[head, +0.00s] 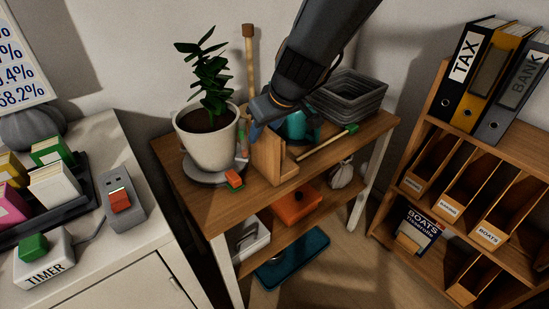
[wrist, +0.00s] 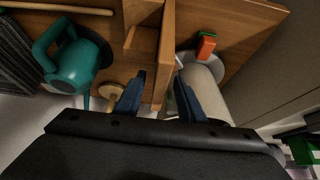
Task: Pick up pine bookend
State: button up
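The pine bookend (head: 267,157) stands upright on the top of the wooden shelf table, between the plant pot and the teal watering can. It is L-shaped, and its upright panel (wrist: 166,45) shows edge-on in the wrist view. My gripper (wrist: 160,78) is open, with one finger to each side of the panel's line. The panel runs down between the fingers, and I cannot tell whether either touches it. In the head view, my gripper (head: 257,125) is at the bookend's top, and one finger is largely hidden.
The potted plant (head: 207,138) stands close on the left, with a small orange-and-green item (head: 234,179) beside its saucer. The watering can (head: 296,126) and stacked grey trays (head: 350,97) are behind right. A green-tipped stick (head: 328,142) lies on the right.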

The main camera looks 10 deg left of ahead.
grip_shut()
dwell(1.4)
